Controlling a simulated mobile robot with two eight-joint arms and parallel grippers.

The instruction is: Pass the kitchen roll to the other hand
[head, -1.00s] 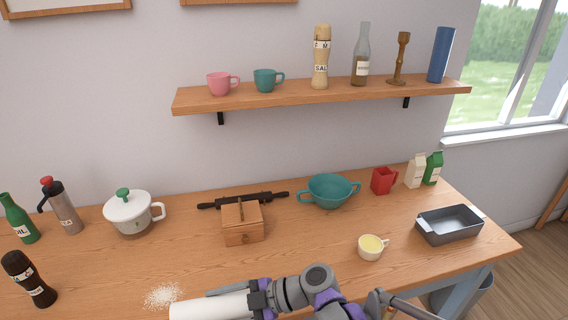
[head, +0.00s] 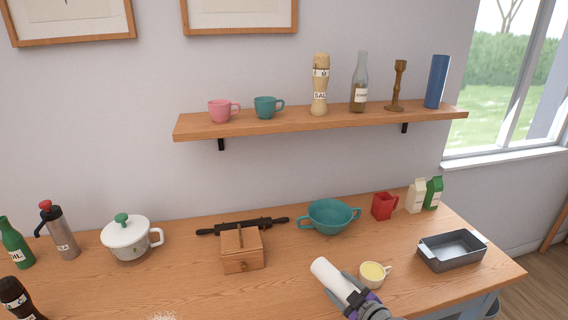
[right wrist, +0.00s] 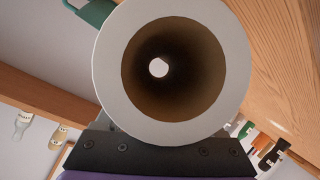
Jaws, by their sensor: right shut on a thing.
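The white kitchen roll (head: 333,276) shows in the head view near the front of the table, tilted with its far end up and to the left. My right gripper (head: 354,296) is shut on it near its lower end. In the right wrist view, the kitchen roll (right wrist: 228,60) is seen end-on, its brown hollow core facing the camera, above the dark gripper (right wrist: 155,150). My left gripper is not in view.
A cup with yellow contents (head: 372,275) stands close to the right of the roll. A wooden box (head: 242,252), teal bowl (head: 331,218) and grey baking tin (head: 452,252) stand on the table (head: 195,285). A shelf (head: 300,125) hangs above.

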